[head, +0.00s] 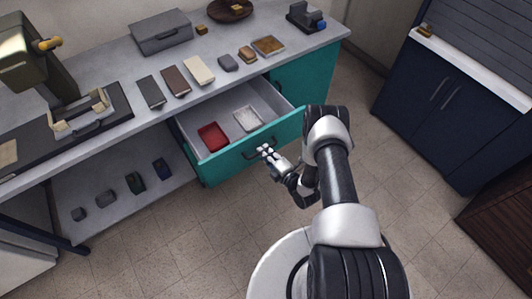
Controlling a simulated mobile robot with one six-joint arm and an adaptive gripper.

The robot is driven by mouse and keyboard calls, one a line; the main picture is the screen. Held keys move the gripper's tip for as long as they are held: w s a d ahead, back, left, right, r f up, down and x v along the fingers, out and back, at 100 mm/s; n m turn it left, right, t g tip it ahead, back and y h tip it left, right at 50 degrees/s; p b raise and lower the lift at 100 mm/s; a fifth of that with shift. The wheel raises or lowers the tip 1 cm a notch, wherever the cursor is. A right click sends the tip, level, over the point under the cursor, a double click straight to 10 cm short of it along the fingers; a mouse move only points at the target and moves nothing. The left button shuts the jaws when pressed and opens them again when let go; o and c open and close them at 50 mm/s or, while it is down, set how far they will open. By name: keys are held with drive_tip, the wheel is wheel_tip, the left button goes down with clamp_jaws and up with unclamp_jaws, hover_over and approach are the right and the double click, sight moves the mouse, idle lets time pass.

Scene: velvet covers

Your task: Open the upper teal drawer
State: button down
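The upper teal drawer (232,163) is pulled out from the grey-topped workbench in the head view. Inside it lie a red item (212,137) and a whitish item (248,119), with bare floor between them. A dark bar handle (259,148) is on its teal front. My gripper (267,152) is at this handle, with its fingertips over or around it. The view is too small to tell whether the fingers are closed on the handle. My arm comes in from the lower right and hides part of the drawer's right end.
The workbench top (215,93) carries several small blocks, a grey case (160,33) and a brown bowl (230,9). A lower shelf (130,210) holds several small items. A dark blue cabinet (446,105) stands at right. Tiled floor (180,255) is clear in front.

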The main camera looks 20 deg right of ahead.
drive_tip(key=c, duration=1.6)
unclamp_jaws()
drive_tip(key=shift+c, duration=0.2)
drive_tip(key=shift+s, duration=0.1)
drive_tip(key=v, duration=1.2)
